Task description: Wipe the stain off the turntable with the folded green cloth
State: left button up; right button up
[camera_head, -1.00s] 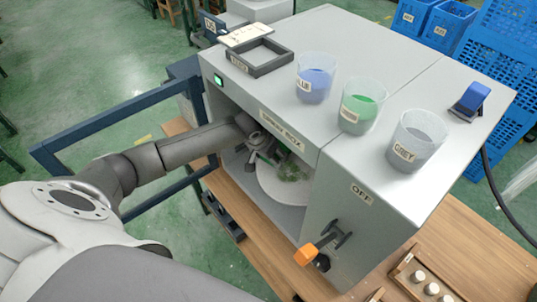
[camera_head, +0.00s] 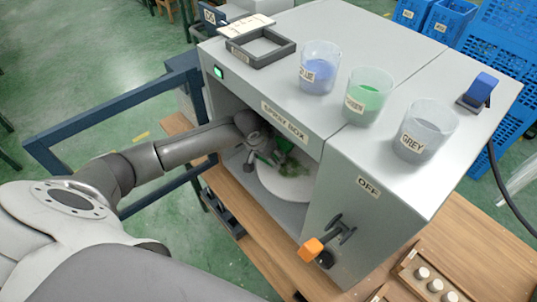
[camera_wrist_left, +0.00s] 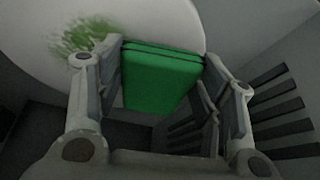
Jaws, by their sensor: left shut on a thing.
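The white turntable (camera_head: 290,187) is inside the spray box; part of it also fills the top of the left wrist view (camera_wrist_left: 165,15). A green speckled stain (camera_wrist_left: 85,36) marks the turntable near its edge in that view. My left gripper (camera_wrist_left: 162,65) is shut on the folded green cloth (camera_wrist_left: 160,80), which lies just to the right of the stain in the wrist view. In the head view my left arm reaches into the box opening, and the gripper and arm hide part of the turntable. Whether the cloth touches the turntable is unclear. My right gripper is not visible.
The grey spray box (camera_head: 350,190) encloses the turntable, with walls and a roof close around my arm. Blue, green and grey cups (camera_head: 320,68) stand on its roof beside a dark frame (camera_head: 260,50). Dark vent slots show on a wall.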

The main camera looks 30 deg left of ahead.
pick_arm(q)
jog(key=shift+f+b, duration=0.35)
jog(key=shift+f, duration=0.5)
